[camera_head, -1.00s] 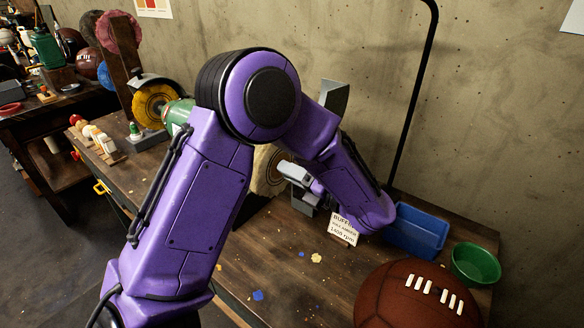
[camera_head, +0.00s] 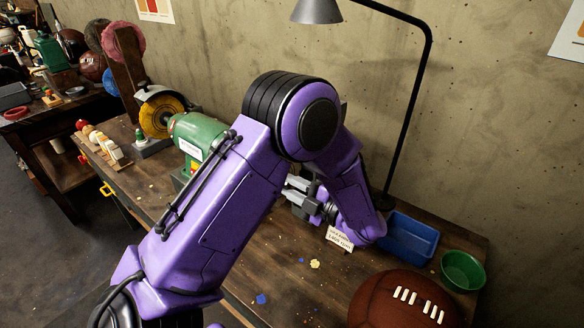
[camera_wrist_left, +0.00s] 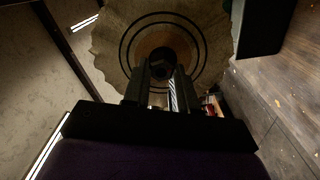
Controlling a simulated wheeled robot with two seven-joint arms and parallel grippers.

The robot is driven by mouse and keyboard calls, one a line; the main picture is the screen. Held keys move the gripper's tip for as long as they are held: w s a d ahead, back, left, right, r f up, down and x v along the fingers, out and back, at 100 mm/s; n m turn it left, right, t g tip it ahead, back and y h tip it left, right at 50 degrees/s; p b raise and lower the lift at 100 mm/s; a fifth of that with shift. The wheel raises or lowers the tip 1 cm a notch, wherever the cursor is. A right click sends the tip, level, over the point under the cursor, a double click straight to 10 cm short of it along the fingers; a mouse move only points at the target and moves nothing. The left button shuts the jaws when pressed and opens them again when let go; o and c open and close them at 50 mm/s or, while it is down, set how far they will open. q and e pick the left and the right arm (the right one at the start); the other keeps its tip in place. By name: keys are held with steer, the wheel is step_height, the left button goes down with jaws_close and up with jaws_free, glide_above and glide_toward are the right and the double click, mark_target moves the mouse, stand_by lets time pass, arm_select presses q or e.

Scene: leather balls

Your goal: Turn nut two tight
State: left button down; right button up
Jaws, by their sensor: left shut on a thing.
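My left gripper (camera_head: 298,196) is at the bench grinder's near end, mostly behind my purple arm in the head view. In the left wrist view its two dark fingers (camera_wrist_left: 162,72) are shut on a dark nut (camera_wrist_left: 160,58) at the hub of a pale cloth buffing wheel (camera_wrist_left: 112,48). The nut is in shadow, so its thread and seating cannot be made out. The green motor body (camera_head: 199,134) shows left of my arm. My right gripper is not in view.
A card sign (camera_head: 340,238), a blue bin (camera_head: 409,240), a green bowl (camera_head: 462,271) and a large brown leather ball (camera_head: 402,303) are on the wooden bench right of my arm. A lamp (camera_head: 318,11) hangs above. A yellow wheel (camera_head: 162,114) stands at the left.

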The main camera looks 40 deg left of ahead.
arm_select(q)
steer(key=shift+m+p, duration=0.5)
steer(key=shift+m, duration=0.3)
steer(key=c, duration=0.9)
jaws_free()
steer(key=w+d+b, duration=0.1)
steer(key=d+b, duration=0.2)
steer(key=d, duration=0.7)
steer(key=shift+d+b, duration=0.25)
steer(key=shift+b, duration=0.1)
